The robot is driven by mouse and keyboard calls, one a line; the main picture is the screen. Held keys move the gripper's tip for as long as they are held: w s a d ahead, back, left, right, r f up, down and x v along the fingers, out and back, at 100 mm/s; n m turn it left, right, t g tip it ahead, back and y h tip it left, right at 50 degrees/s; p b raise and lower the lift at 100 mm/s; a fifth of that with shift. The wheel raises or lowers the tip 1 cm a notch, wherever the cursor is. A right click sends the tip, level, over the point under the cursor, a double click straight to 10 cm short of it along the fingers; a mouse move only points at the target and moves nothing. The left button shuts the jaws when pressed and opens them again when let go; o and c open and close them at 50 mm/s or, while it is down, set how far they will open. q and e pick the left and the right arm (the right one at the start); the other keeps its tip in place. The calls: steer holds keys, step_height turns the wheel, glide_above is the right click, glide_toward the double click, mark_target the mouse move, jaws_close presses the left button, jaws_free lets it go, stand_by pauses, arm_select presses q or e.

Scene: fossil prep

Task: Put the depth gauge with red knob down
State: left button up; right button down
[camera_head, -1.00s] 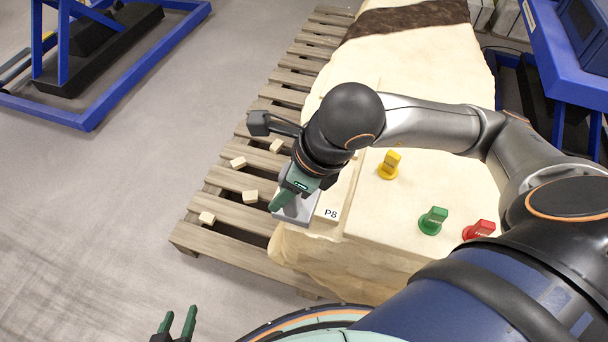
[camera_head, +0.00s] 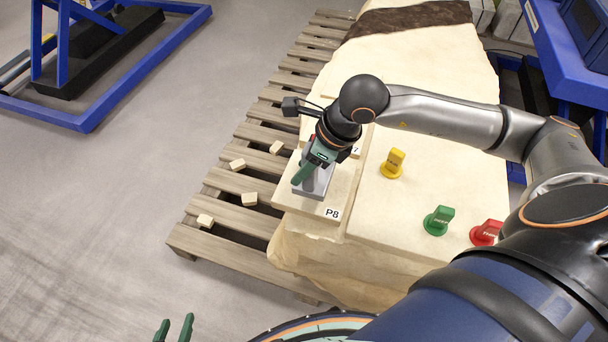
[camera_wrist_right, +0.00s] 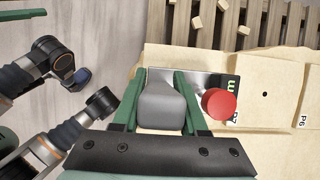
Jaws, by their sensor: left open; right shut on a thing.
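The depth gauge with red knob is in my right gripper. In the head view its grey plate (camera_head: 318,183) lies over the pale slab labelled P8 (camera_head: 337,196); I cannot tell whether it touches. In the right wrist view its grey block (camera_wrist_right: 160,106) sits between the green fingers, with the red knob (camera_wrist_right: 218,104) to the right. My right gripper (camera_head: 309,170), also in the right wrist view (camera_wrist_right: 160,82), is shut on the gauge. My left gripper (camera_head: 175,328) is open and empty at the bottom edge, away from the slab.
Yellow (camera_head: 392,164), green (camera_head: 438,220) and red (camera_head: 487,232) markers stand on the large pale block (camera_head: 400,210). Several small pale pieces (camera_head: 249,199) lie on the wooden pallet (camera_head: 220,238). A blue frame (camera_head: 95,118) stands at the upper left.

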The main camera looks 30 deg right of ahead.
step_height(320, 180, down, 3)
steer(key=shift+w+r, duration=0.1)
stand_by(0.3)
steer(key=shift+c, duration=2.2)
jaws_free()
steer(key=shift+f, duration=0.2)
steer(key=p+v, duration=0.1)
steer(key=v, duration=1.1)
